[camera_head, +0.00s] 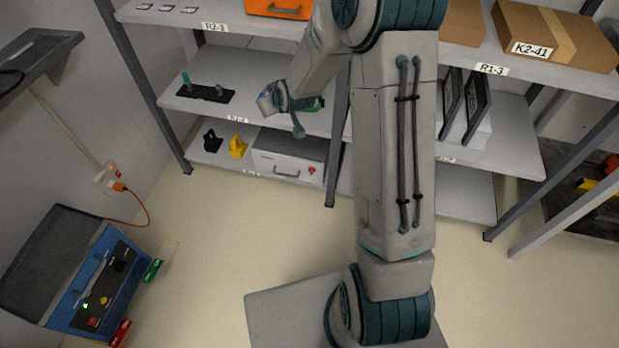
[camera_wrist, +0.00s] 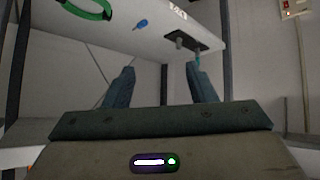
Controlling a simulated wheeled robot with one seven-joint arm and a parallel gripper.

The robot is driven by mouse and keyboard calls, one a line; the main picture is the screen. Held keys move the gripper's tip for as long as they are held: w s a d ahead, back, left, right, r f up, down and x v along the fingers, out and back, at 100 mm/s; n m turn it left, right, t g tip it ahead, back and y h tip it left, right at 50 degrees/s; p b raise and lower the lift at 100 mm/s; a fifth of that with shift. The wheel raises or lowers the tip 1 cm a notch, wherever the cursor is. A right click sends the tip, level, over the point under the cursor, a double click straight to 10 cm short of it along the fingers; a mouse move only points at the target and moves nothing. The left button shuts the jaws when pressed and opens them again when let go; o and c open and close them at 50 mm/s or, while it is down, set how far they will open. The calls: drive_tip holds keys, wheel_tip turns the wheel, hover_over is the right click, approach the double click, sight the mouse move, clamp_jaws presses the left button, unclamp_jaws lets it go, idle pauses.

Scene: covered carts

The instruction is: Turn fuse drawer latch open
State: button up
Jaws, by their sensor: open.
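A grey drawer-like box (camera_head: 285,158) with a front handle and a small red part (camera_head: 311,171) sits on the bottom shelf. I cannot tell whether that red part is the fuse drawer latch; it is too small. My gripper (camera_head: 284,115) is above and in front of this box, near the middle shelf's edge, apart from the box. In the wrist view my gripper (camera_wrist: 161,85) has its two fingers spread with nothing between them. The box is not clearly visible in the wrist view.
The middle shelf holds a black plate with pegs (camera_head: 205,93), a small blue item (camera_wrist: 140,24) and a green ring (camera_wrist: 88,8). Black and yellow pieces (camera_head: 238,147) stand left of the box. A blue case (camera_head: 90,285) stands at left. Floor before the shelves is clear.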

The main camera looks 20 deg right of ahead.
drive_tip(key=w+a+f+t+b, duration=0.1)
drive_tip(key=w+f+b, duration=0.15)
drive_tip(key=f, duration=0.45)
drive_tip(key=w+a+f+t+b, duration=0.1)
drive_tip(key=w+f+b, duration=0.15)
drive_tip(key=f, duration=0.45)
drive_tip(key=m+t+h+b, duration=0.4)
drive_tip(key=m+h+b, duration=0.6)
drive_tip(key=h+b, duration=0.15)
approach(311, 172)
drive_tip(key=shift+y, duration=0.25)
drive_tip(key=b+x, duration=0.5)
drive_tip(key=x, duration=0.2)
drive_tip(key=shift+d+f, duration=0.15)
drive_tip(key=shift+b+x, duration=0.35)
drive_tip(key=shift+x, duration=0.45)
drive_tip(key=shift+c, duration=0.3)
drive_tip(key=c, duration=0.9)
